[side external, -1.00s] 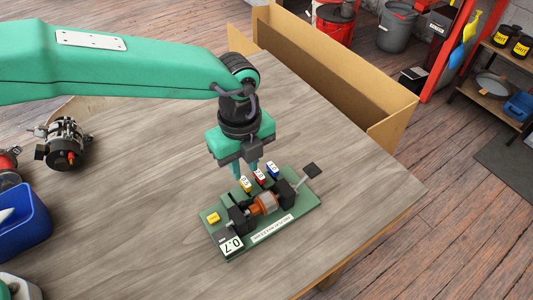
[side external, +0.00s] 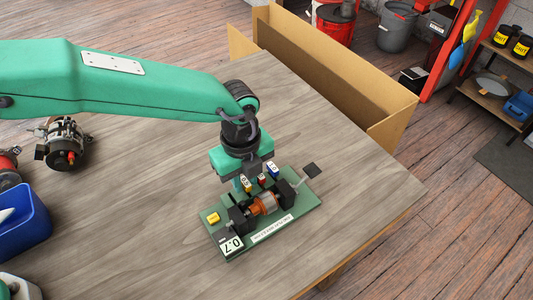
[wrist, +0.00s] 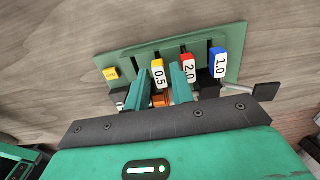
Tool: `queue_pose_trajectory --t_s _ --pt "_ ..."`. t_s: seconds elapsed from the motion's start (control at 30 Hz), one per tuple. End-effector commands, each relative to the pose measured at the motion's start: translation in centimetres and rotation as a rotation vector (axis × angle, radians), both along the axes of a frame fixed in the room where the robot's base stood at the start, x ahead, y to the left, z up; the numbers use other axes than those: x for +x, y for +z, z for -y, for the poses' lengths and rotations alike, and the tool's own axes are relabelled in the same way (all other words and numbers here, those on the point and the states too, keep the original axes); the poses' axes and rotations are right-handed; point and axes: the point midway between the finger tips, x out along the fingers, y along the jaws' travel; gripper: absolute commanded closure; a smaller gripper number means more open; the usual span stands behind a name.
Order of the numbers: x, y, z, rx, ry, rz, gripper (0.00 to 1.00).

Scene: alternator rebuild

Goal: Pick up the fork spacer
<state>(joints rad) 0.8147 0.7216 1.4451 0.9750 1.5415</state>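Three tagged fork spacers stand in a row along the back of a green fixture (side external: 297,217). They are yellow 0.5 (wrist: 157,73), red 2.0 (wrist: 188,69) and blue 1.0 (wrist: 218,64); the task does not say which one. In the side view, the yellow spacer (side external: 247,185) and blue spacer (side external: 272,169) show just below my gripper (side external: 249,180). In the wrist view, my gripper (wrist: 160,76) is open, with its green fingers on either side of the yellow 0.5 tag. I cannot tell whether they touch it.
A copper-coloured rotor (side external: 264,204) sits between black supports on the fixture, in front of the spacers. A yellow block (side external: 213,218) and a 0.7 plate (side external: 232,246) are at its left end. A blue bin (side external: 22,222) stands far left.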

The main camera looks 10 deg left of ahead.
Motion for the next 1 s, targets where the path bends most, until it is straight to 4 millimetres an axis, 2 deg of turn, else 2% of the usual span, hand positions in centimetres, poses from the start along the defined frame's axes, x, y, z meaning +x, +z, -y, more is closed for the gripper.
queue_pose_trajectory --t_s 0.03,0.1,0.13,0.47,0.63,0.77,0.93,1.0 --pt "0.0 0.0 0.0 0.000 0.000 0.000 0.84" --pt "0.0 0.0 0.0 0.000 0.000 0.000 0.98" --pt "0.0 0.0 0.0 0.000 0.000 0.000 1.00" --pt "0.0 0.1 0.0 -0.001 0.000 0.001 1.00" --pt "0.0 0.7 0.0 -0.001 0.000 0.001 1.00" --pt "0.0 1.9 0.0 -0.002 0.000 0.002 1.00" --pt "0.1 4.4 0.1 -0.004 0.000 0.004 1.00" --pt "-1.3 5.0 0.4 -0.002 -0.003 0.002 1.00"
